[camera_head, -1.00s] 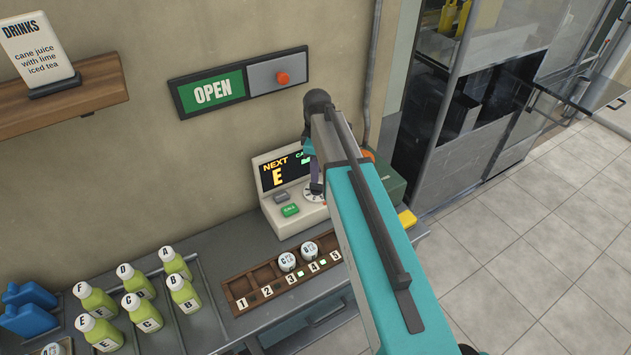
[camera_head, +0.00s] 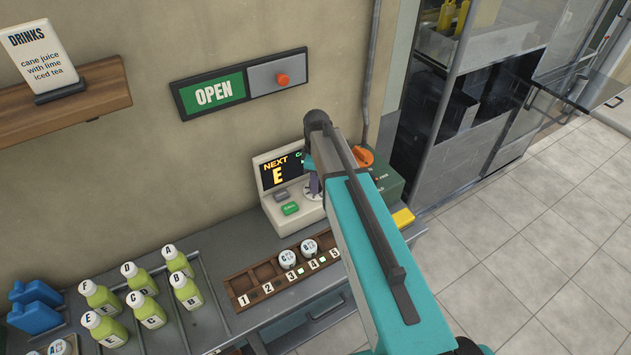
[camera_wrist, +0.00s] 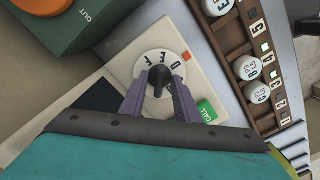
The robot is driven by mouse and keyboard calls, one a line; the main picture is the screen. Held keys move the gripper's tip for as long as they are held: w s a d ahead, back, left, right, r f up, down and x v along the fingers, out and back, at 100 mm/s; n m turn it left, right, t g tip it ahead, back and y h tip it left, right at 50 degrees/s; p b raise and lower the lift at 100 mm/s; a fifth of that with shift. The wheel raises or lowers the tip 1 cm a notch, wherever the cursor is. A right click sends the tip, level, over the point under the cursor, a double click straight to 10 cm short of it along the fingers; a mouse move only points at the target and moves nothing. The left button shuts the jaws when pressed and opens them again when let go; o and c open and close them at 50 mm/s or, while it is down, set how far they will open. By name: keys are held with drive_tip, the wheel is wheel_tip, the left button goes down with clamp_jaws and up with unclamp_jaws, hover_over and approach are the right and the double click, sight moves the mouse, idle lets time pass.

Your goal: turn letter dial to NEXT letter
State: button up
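The letter dial (camera_wrist: 146,64) is a white round disc with black letters on the cream console (camera_wrist: 120,49); a red mark sits at its rim near the D. Its black knob (camera_wrist: 158,76) lies between the two purple fingers of my gripper (camera_wrist: 158,88) in the wrist view. The fingers stand apart on either side of the knob; contact is not clear. In the head view my arm covers most of the dial (camera_head: 312,187). The console's screen (camera_head: 280,171) reads NEXT with a large E. A green CALL button (camera_head: 290,209) is on the console's front.
Several green lettered bottles (camera_head: 149,310) stand to the left. A green box (camera_head: 392,188) with an orange knob (camera_head: 362,156) is right of the console. The OPEN sign (camera_head: 213,93) hangs above.

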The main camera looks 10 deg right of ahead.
clamp_jaws()
drive_tip(key=shift+f+m+b, duration=0.1)
drive_tip(key=shift+m+b, duration=0.3)
drive_tip(key=m+b, duration=0.2)
drive_tip(key=m, duration=0.1)
drive_tip(key=m+b, duration=0.2)
drive_tip(key=m, duration=0.3)
idle(0.3)
idle(0.4)
unclamp_jaws()
